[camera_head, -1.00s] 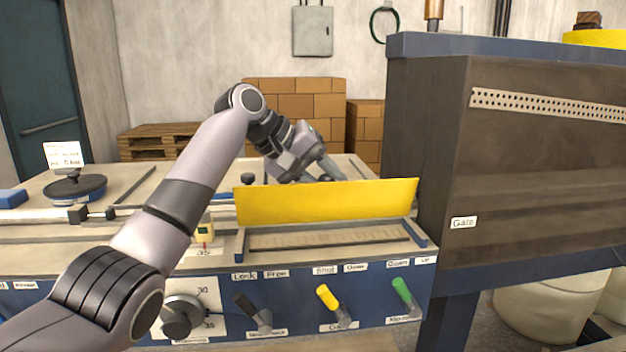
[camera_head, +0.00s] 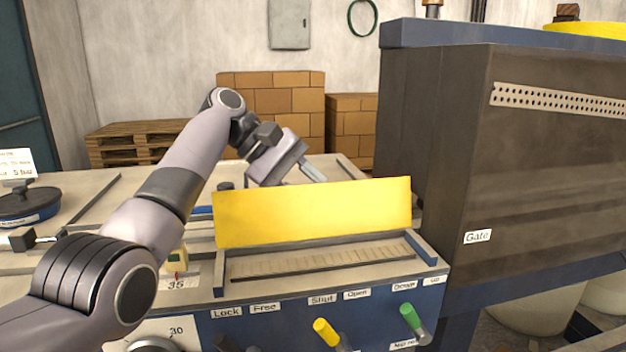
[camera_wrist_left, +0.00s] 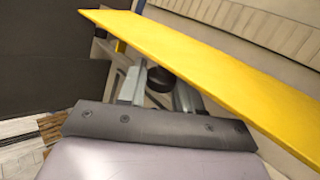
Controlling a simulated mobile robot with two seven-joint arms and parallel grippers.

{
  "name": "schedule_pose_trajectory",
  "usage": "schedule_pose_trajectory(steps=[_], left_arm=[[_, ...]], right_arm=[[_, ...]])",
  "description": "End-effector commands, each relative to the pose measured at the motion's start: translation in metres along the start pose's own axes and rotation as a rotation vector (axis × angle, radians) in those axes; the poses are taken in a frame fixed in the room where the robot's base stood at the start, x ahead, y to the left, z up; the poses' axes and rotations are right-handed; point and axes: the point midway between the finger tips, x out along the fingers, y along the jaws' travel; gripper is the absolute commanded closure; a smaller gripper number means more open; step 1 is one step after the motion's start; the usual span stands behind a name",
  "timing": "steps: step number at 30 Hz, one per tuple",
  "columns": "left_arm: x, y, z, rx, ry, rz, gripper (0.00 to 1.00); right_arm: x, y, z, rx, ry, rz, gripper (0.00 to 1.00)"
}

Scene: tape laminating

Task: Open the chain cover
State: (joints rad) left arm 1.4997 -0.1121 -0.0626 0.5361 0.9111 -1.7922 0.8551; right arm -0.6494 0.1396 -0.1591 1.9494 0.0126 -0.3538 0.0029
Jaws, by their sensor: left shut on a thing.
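The chain cover is a long yellow panel (camera_head: 312,212) standing raised and slightly tilted along the back of a recessed slot (camera_head: 320,263). The slot shows uncovered in front of it. The panel also crosses the left wrist view (camera_wrist_left: 225,70) diagonally. My left gripper (camera_head: 314,172) is behind the panel, its fingertips near the panel's upper edge and partly hidden. In the left wrist view, a black knob (camera_wrist_left: 159,79) sits between the two fingers, beside the panel. The gripper is shut on this knob. My right gripper is not in view.
A large dark machine housing (camera_head: 440,150) stands close on the right. The front panel has a yellow lever (camera_head: 326,330) and a green lever (camera_head: 411,318). A round black weight (camera_head: 28,205) is at the left. Cardboard boxes (camera_head: 275,105) stand behind.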

Motion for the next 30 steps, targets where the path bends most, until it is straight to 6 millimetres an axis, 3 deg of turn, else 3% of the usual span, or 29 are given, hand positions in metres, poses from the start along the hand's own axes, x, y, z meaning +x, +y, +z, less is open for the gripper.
schedule_pose_trajectory(steps=[18, 19, 20, 30], left_arm=[[-0.0013, -0.0009, 0.0, -0.028, -0.018, 0.008, 1.0], [-0.0012, -0.0009, 0.0001, -0.028, -0.018, 0.008, 0.6], [-0.0011, -0.001, 0.0002, -0.028, -0.019, 0.008, 0.5], [-0.0014, -0.0019, 0.0009, -0.03, -0.025, 0.004, 0.48]], right_arm=[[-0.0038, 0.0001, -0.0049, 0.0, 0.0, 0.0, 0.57], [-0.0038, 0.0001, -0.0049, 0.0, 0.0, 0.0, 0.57], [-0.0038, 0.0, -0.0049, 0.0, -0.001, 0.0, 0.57], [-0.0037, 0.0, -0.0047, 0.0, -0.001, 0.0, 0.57]])
